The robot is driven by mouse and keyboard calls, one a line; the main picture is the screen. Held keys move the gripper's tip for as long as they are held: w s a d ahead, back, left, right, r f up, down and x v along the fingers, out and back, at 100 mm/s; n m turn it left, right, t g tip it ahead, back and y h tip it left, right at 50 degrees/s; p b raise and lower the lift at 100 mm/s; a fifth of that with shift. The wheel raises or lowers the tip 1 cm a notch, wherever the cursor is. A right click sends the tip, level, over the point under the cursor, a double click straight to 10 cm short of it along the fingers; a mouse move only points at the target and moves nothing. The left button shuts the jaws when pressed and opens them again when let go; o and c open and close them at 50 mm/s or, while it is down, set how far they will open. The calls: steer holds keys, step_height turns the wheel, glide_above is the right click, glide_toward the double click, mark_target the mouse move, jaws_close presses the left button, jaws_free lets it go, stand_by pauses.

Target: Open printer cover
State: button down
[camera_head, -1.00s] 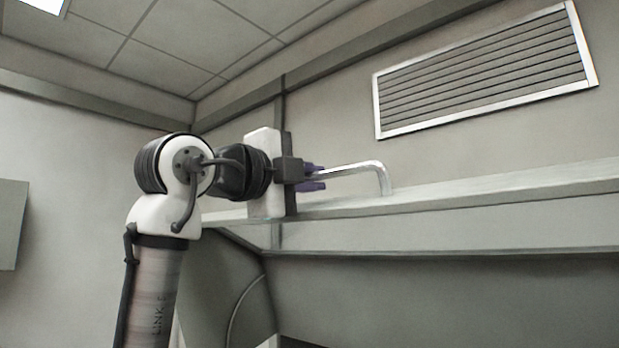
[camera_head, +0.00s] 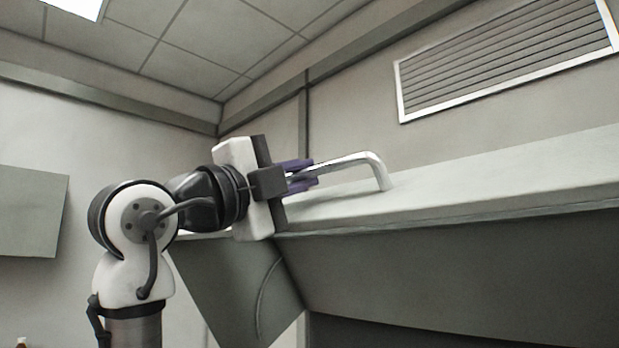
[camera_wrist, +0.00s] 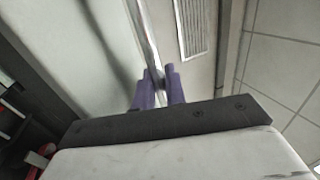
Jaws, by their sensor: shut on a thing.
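The printer cover (camera_head: 450,195) is a large pale grey panel, tilted up, with a dark opening beneath its front edge. A silver bar handle (camera_head: 350,158) stands on its top face. My gripper (camera_head: 303,177) has purple fingers shut on the left part of the handle. In the wrist view the fingers (camera_wrist: 158,88) close around the silver bar (camera_wrist: 143,40), which runs away up the picture. The cover (camera_wrist: 80,50) lies to the left of the bar there. The fingers hide the gripped part of the handle.
A dark grey side panel (camera_head: 240,285) shows below the cover at the left. A louvred vent (camera_head: 505,60) is on the wall behind. A grey panel (camera_head: 30,212) is at the far left. Small red items (camera_wrist: 38,160) show at the wrist view's lower left.

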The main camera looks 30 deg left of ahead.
steer(key=shift+f, duration=0.1)
steer(key=c, duration=1.5)
jaws_free()
steer(key=shift+c, duration=0.2)
steer(key=b+v, duration=0.3)
steer(key=v, duration=1.1)
steer(key=shift+b, duration=0.3)
